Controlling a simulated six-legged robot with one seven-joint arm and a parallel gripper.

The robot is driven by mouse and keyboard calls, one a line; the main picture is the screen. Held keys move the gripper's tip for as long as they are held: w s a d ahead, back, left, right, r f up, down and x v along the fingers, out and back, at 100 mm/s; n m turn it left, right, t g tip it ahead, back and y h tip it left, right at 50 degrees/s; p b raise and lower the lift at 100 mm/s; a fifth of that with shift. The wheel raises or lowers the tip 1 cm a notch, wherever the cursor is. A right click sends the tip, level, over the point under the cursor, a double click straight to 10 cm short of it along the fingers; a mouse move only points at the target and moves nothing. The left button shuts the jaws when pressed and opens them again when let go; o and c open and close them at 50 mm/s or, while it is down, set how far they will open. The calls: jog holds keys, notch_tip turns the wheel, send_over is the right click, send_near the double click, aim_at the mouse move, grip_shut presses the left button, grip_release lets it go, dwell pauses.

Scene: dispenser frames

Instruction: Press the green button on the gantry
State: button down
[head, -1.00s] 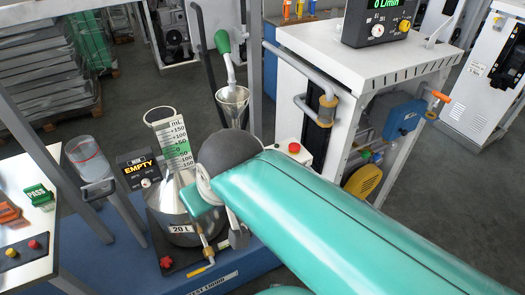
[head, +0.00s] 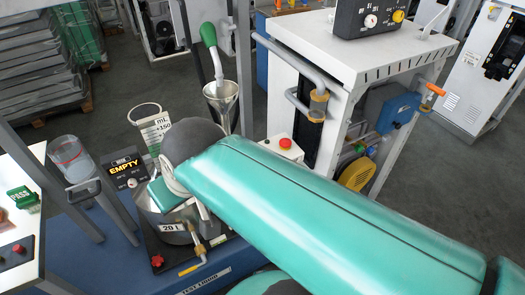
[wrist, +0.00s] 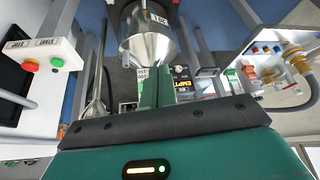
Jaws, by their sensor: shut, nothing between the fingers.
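In the wrist view, a white button box at the left carries a green button (wrist: 57,62) beside a red button (wrist: 30,65), with STOP and START labels. My gripper (wrist: 154,80) shows in the wrist view as two green fingers together, empty, in front of a metal vessel. It is apart from the green button, well to its right in that view.
A metal container marked 20 L (head: 174,227), a measuring cylinder (head: 155,128) and a metal funnel (head: 222,100) stand close around my arm. A box reading EMPTY (head: 127,172) is at left. A white cabinet (head: 370,50) with pipes stands behind my arm at right.

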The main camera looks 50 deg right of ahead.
jog(key=w+d+f+m+t+y, duration=0.1)
jog(key=w+d+f+m, duration=0.1)
jog(key=w+d+m, duration=0.4)
jog(key=w+d+f+m, duration=0.1)
jog(key=w+d+m, duration=0.2)
jog(key=d+m, duration=0.65)
jog(key=s+d+f+m+t+h, duration=0.1)
jog(key=d+f+m+t+h, duration=0.1)
jog(key=d+m, duration=1)
jog(key=d+f, duration=0.1)
jog(key=d, duration=0.3)
jog(key=shift+s+d+t, duration=0.15)
jog(key=shift+d+t, duration=0.1)
jog(key=shift+t, duration=0.05)
jog(key=shift+f, duration=0.2)
jog(key=shift+f, duration=4.3)
jog(key=shift+f, duration=0.1)
